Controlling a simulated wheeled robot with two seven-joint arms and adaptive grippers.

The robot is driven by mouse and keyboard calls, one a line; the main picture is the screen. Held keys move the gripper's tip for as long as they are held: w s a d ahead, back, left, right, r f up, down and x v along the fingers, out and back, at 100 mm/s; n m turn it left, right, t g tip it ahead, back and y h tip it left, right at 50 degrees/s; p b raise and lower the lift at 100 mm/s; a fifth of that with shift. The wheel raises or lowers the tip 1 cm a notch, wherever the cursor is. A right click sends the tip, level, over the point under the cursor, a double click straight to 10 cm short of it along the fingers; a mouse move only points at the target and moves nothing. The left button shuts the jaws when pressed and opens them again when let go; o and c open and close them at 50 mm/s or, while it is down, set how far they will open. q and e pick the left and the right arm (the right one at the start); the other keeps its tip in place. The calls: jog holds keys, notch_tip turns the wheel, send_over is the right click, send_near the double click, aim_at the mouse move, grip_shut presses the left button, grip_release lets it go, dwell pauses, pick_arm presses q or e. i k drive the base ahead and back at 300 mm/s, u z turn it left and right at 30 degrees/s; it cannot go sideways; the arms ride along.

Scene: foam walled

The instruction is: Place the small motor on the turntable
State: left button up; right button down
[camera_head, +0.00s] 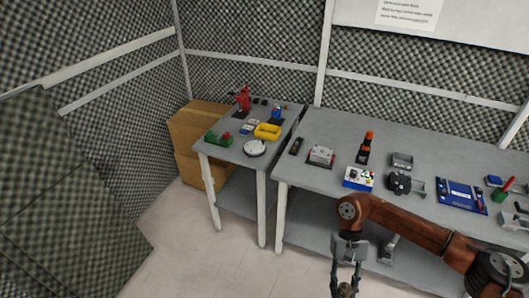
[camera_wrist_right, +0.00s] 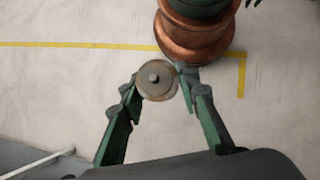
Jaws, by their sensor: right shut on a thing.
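The small motor (camera_wrist_right: 157,82) shows end-on in the right wrist view as a round tan-grey disc with a dark central shaft. My right gripper (camera_wrist_right: 155,88) is shut on it, with green fingers on both sides. In the head view my right gripper (camera_head: 345,288) hangs low at the bottom edge, in front of the right table and off to the right of the turntable. The turntable (camera_head: 255,148) looks like a white round disc near the front right of the left table. Its top looks empty. My left gripper is not in view.
The left table (camera_head: 221,152) also holds a yellow object (camera_head: 267,131), a green object (camera_head: 217,140) and a red device (camera_head: 243,100). The right table (camera_head: 325,132) carries several devices. A narrow gap separates the tables. Cardboard boxes (camera_head: 190,130) stand behind left. Floor in front is clear.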

aim_at(253, 147)
jog(key=u, duration=0.6)
jog(key=i, duration=0.65)
jog(key=u, duration=0.6)
jog(key=i, duration=1.35)
jog(key=z, duration=0.85)
